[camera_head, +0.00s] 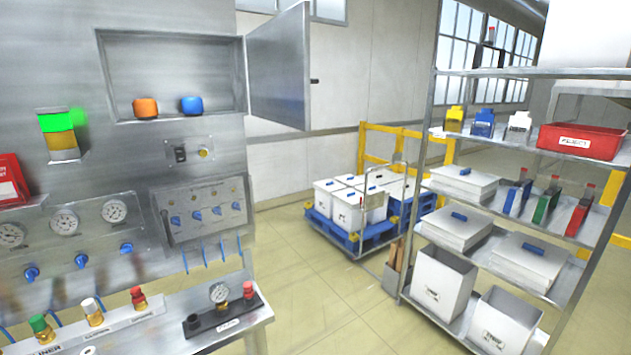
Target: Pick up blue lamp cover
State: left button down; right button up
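A small blue rounded cap, which looks like the blue lamp cover (191,105), sits on the floor of an open recessed compartment (215,48) in the upper part of the metal panel. A similar orange cap (145,107) sits just to its left, a small gap apart. The compartment's hinged door (278,68) stands open to the right. A lamp (58,122) glowing green above a yellow section is mounted on the panel to the lower left. Neither of my grippers is in view.
Below are gauges (64,221), valves and a ledge with colored fittings (140,298). A red box (10,182) is at the left edge. A metal shelf rack (417,190) with bins stands right. A blue pallet (347,238) holds white boxes.

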aim_at(191, 106)
jog(key=i+l+u, duration=0.4)
jog(key=l+u, duration=0.15)
jog(key=i+l+u, duration=0.25)
jog(key=l+u, duration=0.3)
jog(key=l, duration=0.15)
jog(key=i+l+u, duration=0.1)
jog(key=l+u, duration=0.15)
jog(key=l, duration=0.2)
jog(key=l+u, duration=0.25)
jog(key=l, duration=0.15)
jog(key=i+j, duration=0.1)
jog(key=j, duration=0.65)
